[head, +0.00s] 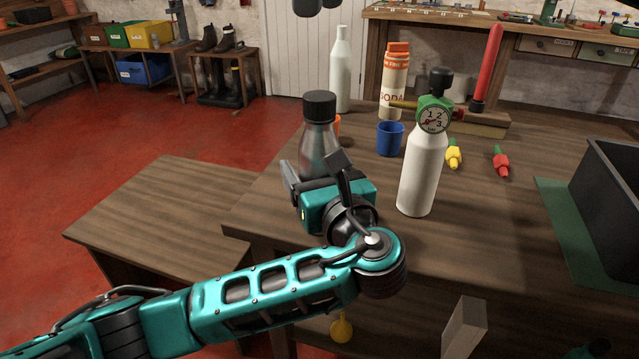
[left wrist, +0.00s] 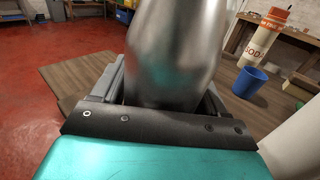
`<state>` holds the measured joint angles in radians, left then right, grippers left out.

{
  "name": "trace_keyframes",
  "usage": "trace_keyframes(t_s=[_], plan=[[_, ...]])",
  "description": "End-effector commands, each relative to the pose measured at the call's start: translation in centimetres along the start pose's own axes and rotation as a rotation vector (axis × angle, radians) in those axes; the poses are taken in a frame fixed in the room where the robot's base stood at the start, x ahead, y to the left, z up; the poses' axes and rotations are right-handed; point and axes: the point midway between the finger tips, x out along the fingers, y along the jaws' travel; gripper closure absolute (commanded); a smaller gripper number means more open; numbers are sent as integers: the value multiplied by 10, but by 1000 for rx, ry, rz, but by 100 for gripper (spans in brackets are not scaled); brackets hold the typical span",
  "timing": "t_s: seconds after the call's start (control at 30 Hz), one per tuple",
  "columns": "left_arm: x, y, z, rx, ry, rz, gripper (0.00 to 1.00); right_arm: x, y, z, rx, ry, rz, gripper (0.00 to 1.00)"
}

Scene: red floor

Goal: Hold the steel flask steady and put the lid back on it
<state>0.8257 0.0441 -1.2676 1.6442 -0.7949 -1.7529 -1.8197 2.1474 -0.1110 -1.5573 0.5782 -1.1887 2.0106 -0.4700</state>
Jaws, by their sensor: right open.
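The steel flask (head: 318,142) stands upright near the left edge of the workbench. The black lid (head: 320,106) sits on its neck, level and lined up with it. I cannot tell whether it is screwed tight. My left gripper (head: 318,180) is shut around the flask's lower body, and its arm crosses from the lower left. The left wrist view shows the flask's shiny body (left wrist: 170,55) filling the space between the fingers. My right gripper (head: 319,6) shows only as two dark fingertips at the top edge, apart and empty, above the lid. The rest of it is out of frame.
On the workbench (head: 490,210), a white bottle with a gauge (head: 420,170) stands close right of the flask. A blue cup (head: 390,138), a soda canister (head: 394,85) and a tall pale bottle (head: 341,70) stand behind. A black bin (head: 612,190) is at right.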

Motion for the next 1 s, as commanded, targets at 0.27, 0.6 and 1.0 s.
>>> trace_keyframes(t_s=[0.27,0.6,1.0], plan=[[0,0,0,0,0,0,3,0,0,0,0,0,0,28],[-11,-1,1,0,1,-2,3,-4,0,0,1,-1,0,28],[-94,-1,2,0,4,-3,3,-29,0,0,1,0,0,28]])
